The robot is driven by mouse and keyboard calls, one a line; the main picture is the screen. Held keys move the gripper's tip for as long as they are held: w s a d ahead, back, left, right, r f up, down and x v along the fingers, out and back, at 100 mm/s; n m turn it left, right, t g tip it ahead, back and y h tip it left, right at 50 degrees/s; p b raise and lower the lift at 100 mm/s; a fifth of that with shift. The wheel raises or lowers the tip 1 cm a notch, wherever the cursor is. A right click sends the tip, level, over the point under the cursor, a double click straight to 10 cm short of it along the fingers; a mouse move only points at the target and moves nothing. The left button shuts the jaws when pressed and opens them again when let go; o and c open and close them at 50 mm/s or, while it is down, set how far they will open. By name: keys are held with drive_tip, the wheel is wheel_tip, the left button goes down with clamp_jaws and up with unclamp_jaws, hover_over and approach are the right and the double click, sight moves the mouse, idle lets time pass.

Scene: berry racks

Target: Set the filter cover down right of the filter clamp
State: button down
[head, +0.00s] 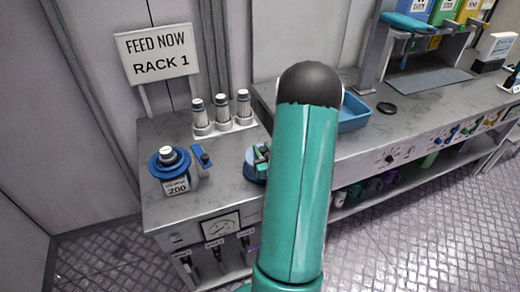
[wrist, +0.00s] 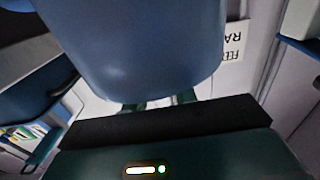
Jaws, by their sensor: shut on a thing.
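The filter cover (wrist: 135,45) is a large smooth blue shape that fills the top of the wrist view. My gripper (wrist: 160,104) is shut on its near edge. In the head view my gripper (head: 262,155) is over the rack top, and a blue edge of the cover (head: 250,170) shows beside it. My arm hides the rest, so I cannot tell whether the cover touches the surface. The filter clamp (head: 201,155) appears to be the small blue upright part beside the round blue filter unit with the "200" label (head: 176,187). The cover is right of it.
Several white-based bottles (head: 222,112) stand in a row at the back. A sign reading "FEED NOW RACK 1" (head: 157,54) stands behind. A blue tray (head: 352,118) and a black disc (head: 386,108) are on the counter at right. Bare grey surface lies between clamp and cover.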

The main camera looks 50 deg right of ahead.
drive_tip(key=shift+f, duration=0.35)
drive_tip(key=shift+s+a+r, duration=0.15)
drive_tip(key=shift+w, duration=0.2)
drive_tip(key=shift+s, duration=0.2)
drive_tip(key=c, duration=1.1)
unclamp_jaws()
drive_tip(key=shift+f, duration=0.25)
drive_tip(key=shift+w, duration=0.1)
drive_tip(key=shift+r, duration=0.15)
